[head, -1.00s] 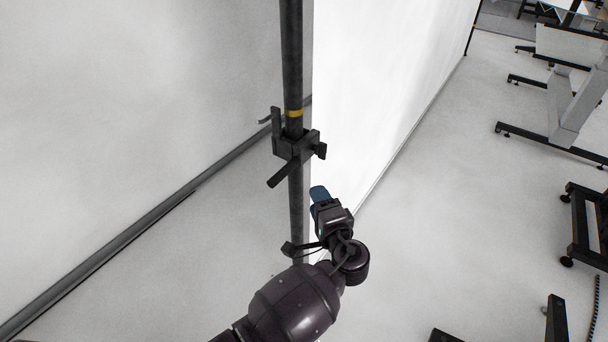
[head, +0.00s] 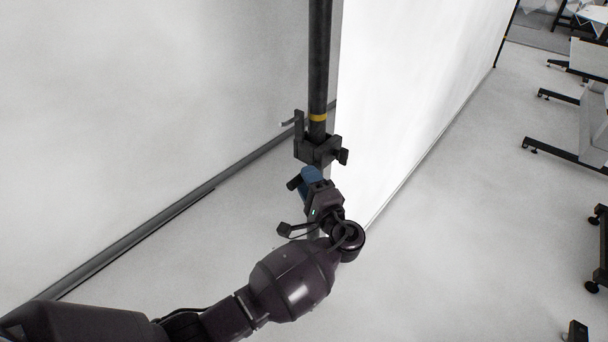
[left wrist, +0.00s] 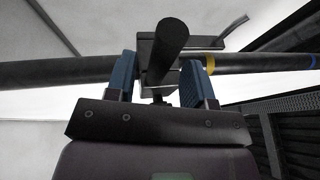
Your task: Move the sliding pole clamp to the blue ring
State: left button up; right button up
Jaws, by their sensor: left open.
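The dark sliding pole clamp (head: 318,150) sits around the upright dark pole (head: 319,60), just below a yellow ring (head: 318,117). My left gripper (head: 311,178) is open, with blue fingers, just below and in front of the clamp. In the left wrist view the clamp (left wrist: 146,46) lies between the two spread fingers (left wrist: 157,72), its round handle pointing at the camera. The pole (left wrist: 60,72) runs across that view. The yellow ring (left wrist: 210,65) is right of the clamp, and the blue ring (left wrist: 313,62) is farther right at the edge. My right gripper is not in view.
A pale wall panel (head: 150,90) stands behind and left of the pole, with a dark rail (head: 150,230) along its foot. A bright white panel (head: 410,80) stands to the right. Dark-footed stands (head: 565,155) are far right; the floor (head: 460,240) between is clear.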

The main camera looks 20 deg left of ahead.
pick_arm(q)
jog(key=shift+x, duration=1.2)
grip_shut()
